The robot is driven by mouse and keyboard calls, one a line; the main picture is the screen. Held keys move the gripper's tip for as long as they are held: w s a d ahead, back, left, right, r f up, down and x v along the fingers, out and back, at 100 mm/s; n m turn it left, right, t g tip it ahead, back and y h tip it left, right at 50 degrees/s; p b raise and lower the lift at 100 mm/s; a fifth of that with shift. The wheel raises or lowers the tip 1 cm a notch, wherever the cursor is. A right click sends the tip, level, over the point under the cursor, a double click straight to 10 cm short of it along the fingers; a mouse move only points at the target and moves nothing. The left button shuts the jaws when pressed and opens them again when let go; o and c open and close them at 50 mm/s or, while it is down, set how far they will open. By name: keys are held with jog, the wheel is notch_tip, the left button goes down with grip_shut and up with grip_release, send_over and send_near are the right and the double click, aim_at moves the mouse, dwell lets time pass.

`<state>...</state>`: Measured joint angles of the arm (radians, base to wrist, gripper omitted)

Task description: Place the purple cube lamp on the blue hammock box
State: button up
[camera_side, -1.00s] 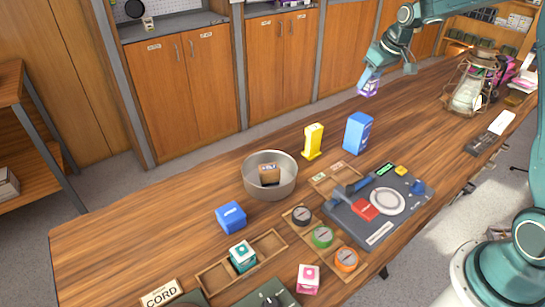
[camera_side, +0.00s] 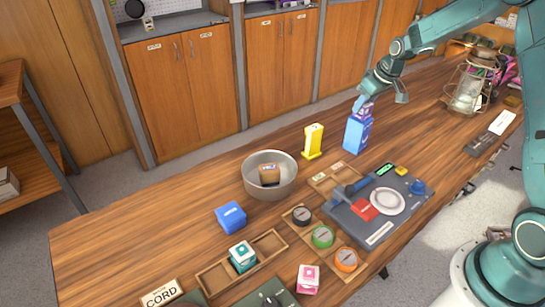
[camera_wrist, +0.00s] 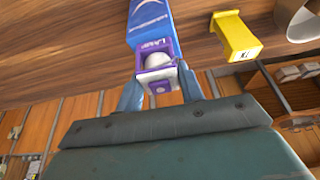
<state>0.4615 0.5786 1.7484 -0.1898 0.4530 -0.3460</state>
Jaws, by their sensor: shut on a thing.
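The purple cube lamp (camera_side: 364,110) is held in my gripper (camera_side: 362,104), right at the top of the blue hammock box (camera_side: 356,137). The box stands upright on the table. In the wrist view the lamp (camera_wrist: 157,66), purple with a white round middle, sits between my gripper's two fingers (camera_wrist: 160,92). The blue box (camera_wrist: 150,22) is directly beyond it. The lamp appears to meet the box top, but I cannot tell whether it rests there.
A yellow box (camera_side: 312,141) stands upright just left of the blue box. A metal bowl (camera_side: 269,187) with a brown box in it is further left. A dark tray with a scale plate (camera_side: 386,201) lies in front. Bare table is free behind and right.

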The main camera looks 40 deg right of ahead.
jog(key=shift+f, duration=0.15)
jog(key=o, duration=1)
jog(key=shift+v, duration=6.15)
